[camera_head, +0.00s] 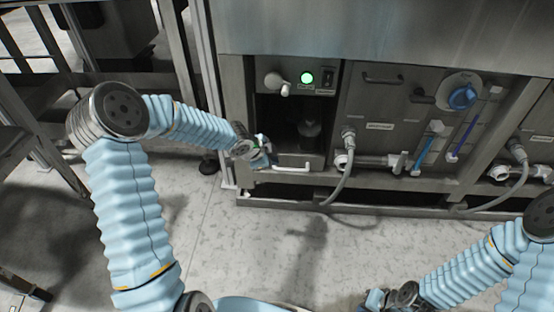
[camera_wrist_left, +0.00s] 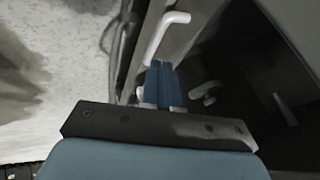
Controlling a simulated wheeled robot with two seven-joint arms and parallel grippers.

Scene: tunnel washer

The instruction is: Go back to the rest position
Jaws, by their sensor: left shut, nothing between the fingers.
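My left gripper (camera_head: 268,154) is in front of the lower left part of the steel machine, beside the white handle (camera_head: 292,168) below the dark open bay (camera_head: 290,122). In the left wrist view my left gripper (camera_wrist_left: 162,68) has its two blue fingers together with nothing between them. The white handle (camera_wrist_left: 165,35) lies just beyond the fingertips there; I cannot tell if they touch. My right gripper (camera_head: 374,298) is low in the head view, over the floor at the bottom edge. It is small and partly cut off, so its fingers do not show clearly.
The machine panel carries a lit green button (camera_head: 307,78), a blue round knob (camera_head: 462,97), and a hanging grey hose (camera_head: 343,180). Steel frame legs (camera_head: 176,60) stand at the left. The floor (camera_head: 255,235) in front of the machine is clear.

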